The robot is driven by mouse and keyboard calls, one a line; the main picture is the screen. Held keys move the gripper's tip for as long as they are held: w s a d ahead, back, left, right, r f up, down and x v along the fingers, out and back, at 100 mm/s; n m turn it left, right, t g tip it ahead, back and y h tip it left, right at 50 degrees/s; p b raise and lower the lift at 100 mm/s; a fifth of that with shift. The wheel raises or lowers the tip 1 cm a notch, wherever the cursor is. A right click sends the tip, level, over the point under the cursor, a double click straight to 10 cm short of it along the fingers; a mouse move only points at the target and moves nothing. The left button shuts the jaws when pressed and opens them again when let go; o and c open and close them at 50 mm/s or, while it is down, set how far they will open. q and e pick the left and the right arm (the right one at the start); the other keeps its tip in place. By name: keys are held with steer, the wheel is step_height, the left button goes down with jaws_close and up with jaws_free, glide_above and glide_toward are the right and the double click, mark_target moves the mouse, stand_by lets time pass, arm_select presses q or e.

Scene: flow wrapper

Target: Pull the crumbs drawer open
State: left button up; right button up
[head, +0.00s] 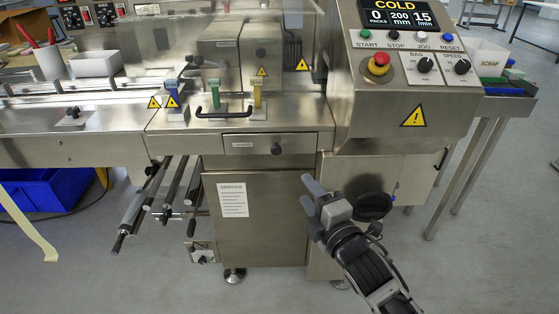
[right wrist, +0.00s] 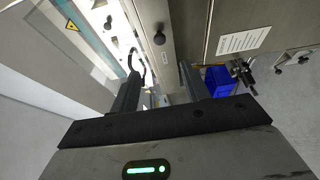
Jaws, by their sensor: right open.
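The drawer (head: 256,142) is a shallow metal front under the machine's worktop, with a small label too small to read and a dark round knob (head: 276,149). It looks shut, flush with the panel around it. My right gripper (head: 310,206) is open and empty, below and right of the knob in the head view. In the right wrist view the two fingers (right wrist: 158,88) stand apart, and the knob (right wrist: 159,38) shows beyond them on the narrow drawer front (right wrist: 152,14). The gripper touches nothing that I can see. My left gripper is not in view.
A black bar handle (head: 222,113) and coloured clamps sit above the drawer. A cabinet door (head: 262,215) with a paper notice is below. The control box (head: 405,75) overhangs at right, and dark rollers (head: 133,210) stick out at left. Floor in front is clear.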

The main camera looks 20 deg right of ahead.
mark_target(277, 152)
steer(key=w, duration=0.5)
steer(key=w+a+b, duration=0.1)
steer(key=w, duration=0.9)
steer(key=shift+w+a, duration=0.25)
steer(key=shift+a, duration=0.15)
jaws_close()
